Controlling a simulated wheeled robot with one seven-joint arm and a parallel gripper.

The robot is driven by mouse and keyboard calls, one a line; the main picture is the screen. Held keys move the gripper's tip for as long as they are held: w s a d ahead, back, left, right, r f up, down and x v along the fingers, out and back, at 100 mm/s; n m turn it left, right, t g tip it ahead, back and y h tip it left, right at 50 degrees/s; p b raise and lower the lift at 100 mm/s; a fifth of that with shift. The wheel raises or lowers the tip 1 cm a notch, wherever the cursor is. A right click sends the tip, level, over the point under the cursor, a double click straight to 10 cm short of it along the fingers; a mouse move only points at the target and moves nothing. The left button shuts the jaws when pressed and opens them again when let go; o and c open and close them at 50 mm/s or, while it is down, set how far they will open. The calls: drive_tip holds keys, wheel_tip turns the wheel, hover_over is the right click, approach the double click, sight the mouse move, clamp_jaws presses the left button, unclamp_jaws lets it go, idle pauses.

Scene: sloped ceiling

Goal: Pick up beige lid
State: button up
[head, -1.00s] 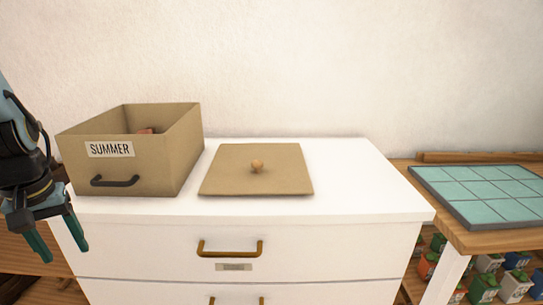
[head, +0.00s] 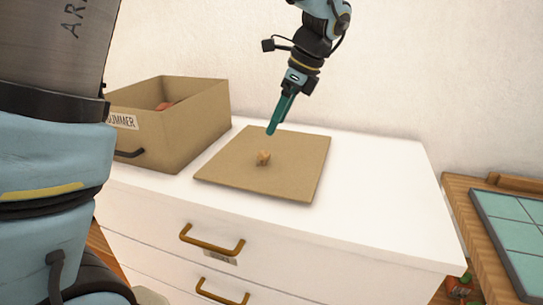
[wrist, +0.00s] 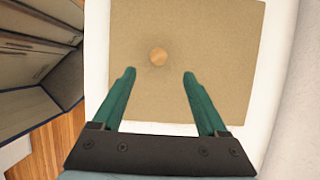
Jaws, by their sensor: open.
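The beige lid (head: 291,175) is a flat square panel lying on top of the white dresser, with a small round wooden knob (head: 263,158) at its middle. My gripper (head: 272,129) is above the lid, pointing down, open and empty. In the wrist view the lid (wrist: 215,60) lies below my gripper (wrist: 158,74). The knob (wrist: 159,57) shows between the lines of the two green fingers, a little beyond their tips. Nothing is between the fingers.
A beige open box (head: 190,130) labelled SUMMER stands left of the lid, with something reddish inside. The white dresser (head: 375,200) has free top to the lid's right. A wooden table (head: 480,215) with a teal tiled panel (head: 515,225) stands further right.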

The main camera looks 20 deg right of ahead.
sight(264, 153)
drive_tip(key=x, duration=0.4)
drive_tip(key=shift+s+p+x, duration=0.15)
drive_tip(key=shift+p+x, duration=0.25)
drive_tip(key=shift+x, duration=0.95)
drive_tip(key=shift+s+p+x, duration=0.15)
drive_tip(key=shift+p+x, duration=0.25)
drive_tip(key=shift+x, duration=1)
drive_tip(key=shift+f, duration=0.1)
clamp_jaws()
